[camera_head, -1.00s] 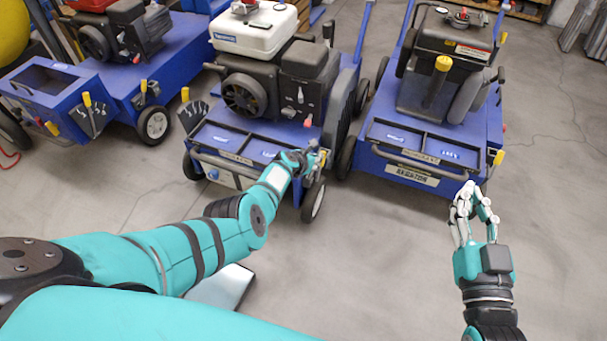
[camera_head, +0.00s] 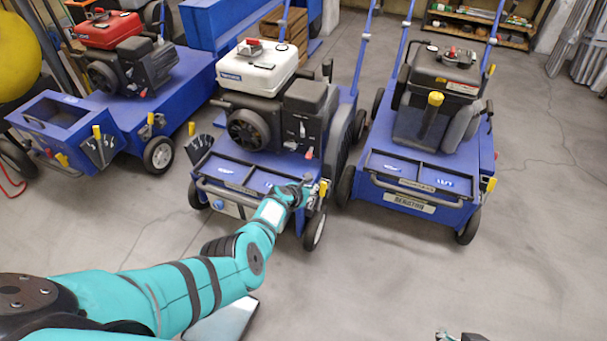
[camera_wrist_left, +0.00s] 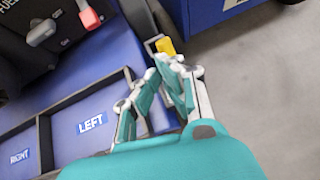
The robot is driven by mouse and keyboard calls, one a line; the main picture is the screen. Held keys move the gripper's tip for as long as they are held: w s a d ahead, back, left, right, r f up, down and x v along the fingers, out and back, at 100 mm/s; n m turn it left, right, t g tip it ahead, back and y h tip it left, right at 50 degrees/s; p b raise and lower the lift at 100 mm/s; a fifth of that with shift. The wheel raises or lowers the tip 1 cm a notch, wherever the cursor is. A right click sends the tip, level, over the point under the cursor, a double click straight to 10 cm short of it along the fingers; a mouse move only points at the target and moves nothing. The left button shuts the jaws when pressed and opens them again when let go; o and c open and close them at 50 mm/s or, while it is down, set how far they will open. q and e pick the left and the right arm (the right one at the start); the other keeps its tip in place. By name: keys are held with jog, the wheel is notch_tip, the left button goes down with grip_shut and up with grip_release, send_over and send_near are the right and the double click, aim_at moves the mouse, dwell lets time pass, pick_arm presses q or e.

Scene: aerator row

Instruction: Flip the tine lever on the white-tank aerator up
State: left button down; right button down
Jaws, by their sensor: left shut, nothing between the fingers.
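The white-tank aerator (camera_head: 265,65) stands in the middle of the head view, with a blue body and black engine. A yellow-tipped lever (camera_head: 323,188) is at its front right corner; it also shows in the left wrist view (camera_wrist_left: 165,47), just beyond the fingertips. My left gripper (camera_head: 306,186) is at that corner, beside the lever. Its fingers (camera_wrist_left: 170,65) are closed with nothing between them. I cannot tell whether they touch the lever, and its lower part is hidden. Only a sliver of my right arm or hand (camera_head: 460,337) shows at the bottom edge; its fingers are not visible.
A red-tank aerator (camera_head: 110,30) stands left and a black-tank aerator (camera_head: 440,72) right, close beside the white-tank one. A second yellow handle (camera_head: 192,128) sits on the white-tank aerator's left side. Open grey floor (camera_head: 400,270) lies in front and right.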

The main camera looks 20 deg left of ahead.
jog(key=s+d+g, duration=0.1)
jog(key=s+g, duration=0.1)
jog(key=s, duration=0.2)
notch_tip(320, 180, down, 18)
jog(key=s+g+p, duration=0.1)
jog(key=p, duration=0.7)
jog(key=shift+g+h, duration=0.3)
jog(key=shift+s+r, duration=0.1)
